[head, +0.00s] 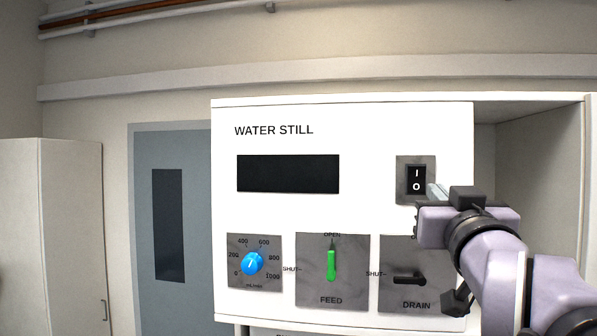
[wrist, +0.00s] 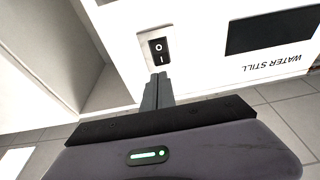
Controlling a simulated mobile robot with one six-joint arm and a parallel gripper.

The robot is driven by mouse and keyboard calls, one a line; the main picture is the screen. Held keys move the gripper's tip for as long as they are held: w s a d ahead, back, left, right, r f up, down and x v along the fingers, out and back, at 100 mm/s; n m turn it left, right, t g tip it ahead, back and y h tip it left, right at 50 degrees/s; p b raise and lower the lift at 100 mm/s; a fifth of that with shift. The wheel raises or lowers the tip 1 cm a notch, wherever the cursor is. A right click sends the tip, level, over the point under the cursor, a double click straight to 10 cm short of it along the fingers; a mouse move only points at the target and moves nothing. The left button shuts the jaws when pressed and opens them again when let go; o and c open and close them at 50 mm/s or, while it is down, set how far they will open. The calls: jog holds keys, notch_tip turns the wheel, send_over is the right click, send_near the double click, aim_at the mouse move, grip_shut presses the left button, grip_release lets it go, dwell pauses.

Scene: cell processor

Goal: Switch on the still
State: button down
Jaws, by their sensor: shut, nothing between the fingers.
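The water still (head: 345,114) is a white panel with a dark, blank display (head: 288,174). Its power switch (head: 416,180) is a black rocker marked I above O, on a grey plate at the panel's upper right. In the wrist view the switch (wrist: 159,50) appears upside down, just beyond my fingertips. My gripper (head: 434,192) is shut and empty, its tips by the lower right of the switch. In the wrist view my gripper (wrist: 158,80) points at the I end. I cannot tell whether the tips touch it.
Below are a blue dial (head: 253,263), a green feed handle (head: 331,265) pointing up at OPEN, and a black drain handle (head: 408,278) pointing left at SHUT, partly behind my arm. A grey door (head: 144,220) and a pale cabinet (head: 70,230) stand at left.

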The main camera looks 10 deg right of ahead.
aim_at(419, 172)
jog(key=p+x, duration=0.3)
jog(key=x, duration=0.6)
jog(key=shift+w+d+r+p, duration=0.1)
jog(key=shift+w+r+p, duration=0.05)
jog(key=shift+w+p, duration=0.15)
jog(key=shift+w+d, duration=0.1)
jog(key=shift+w, duration=0.15)
jog(key=shift+s, duration=0.1)
